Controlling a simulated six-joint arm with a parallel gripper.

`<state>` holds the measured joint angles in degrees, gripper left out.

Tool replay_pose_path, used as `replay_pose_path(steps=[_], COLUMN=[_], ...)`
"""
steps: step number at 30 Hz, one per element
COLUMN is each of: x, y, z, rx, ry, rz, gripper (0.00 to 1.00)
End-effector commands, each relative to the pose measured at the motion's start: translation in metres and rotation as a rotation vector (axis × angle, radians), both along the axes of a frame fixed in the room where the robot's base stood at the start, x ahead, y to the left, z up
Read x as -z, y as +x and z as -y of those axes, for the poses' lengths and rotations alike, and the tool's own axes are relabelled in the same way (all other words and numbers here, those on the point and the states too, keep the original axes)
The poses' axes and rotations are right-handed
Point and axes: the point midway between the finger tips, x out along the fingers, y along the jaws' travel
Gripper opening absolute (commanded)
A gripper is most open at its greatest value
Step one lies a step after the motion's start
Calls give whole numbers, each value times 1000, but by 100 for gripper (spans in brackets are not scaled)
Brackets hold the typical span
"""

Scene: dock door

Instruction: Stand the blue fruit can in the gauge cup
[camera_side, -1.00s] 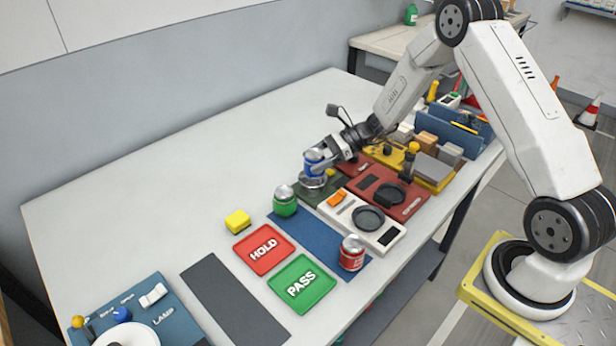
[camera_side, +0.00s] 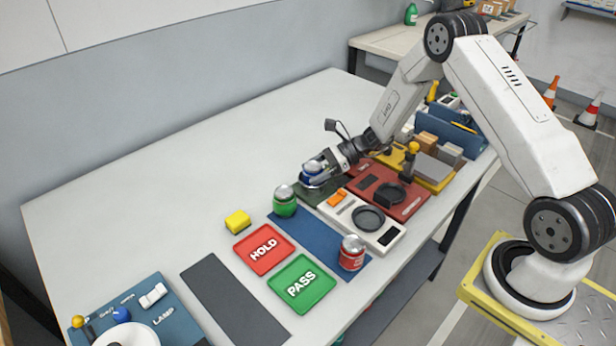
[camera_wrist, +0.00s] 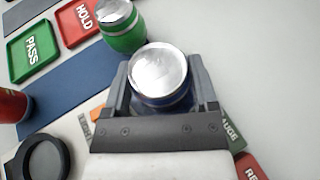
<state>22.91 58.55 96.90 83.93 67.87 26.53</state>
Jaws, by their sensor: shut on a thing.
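The blue fruit can (camera_side: 312,171) stands upright between the fingers of my gripper (camera_side: 318,168). In the wrist view the can (camera_wrist: 180,106) shows its silver lid and a strip of blue side, and my gripper (camera_wrist: 162,82) is shut on it from both sides. The gauge cup (camera_side: 311,185) is right under the can, on the dark green gauge plate (camera_side: 331,198). The can's lower end is at the cup, but fingers and can hide much of it; I cannot tell whether it rests on the bottom. In the wrist view the cup is hidden.
A green can (camera_side: 285,201) stands close by on the blue mat (camera_side: 308,241), with a red can (camera_side: 351,253) at its other end. A white plate with a black ring (camera_side: 369,218) and a red plate (camera_side: 411,205) lie near. The table's far left is clear.

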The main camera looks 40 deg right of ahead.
Motion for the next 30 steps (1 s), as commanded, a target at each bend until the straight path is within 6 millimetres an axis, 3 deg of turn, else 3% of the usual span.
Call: replay_pose_path(steps=[14,15,17,30], x=[11,11,12,7], y=[-1,-1,-1,-3], z=[-1,-1,-1,-2], rx=[0,-1,-1,-4], ry=[-3,-4,-4,-4], rz=[-5,-6,-6,-9], gripper=[6,85,100,100])
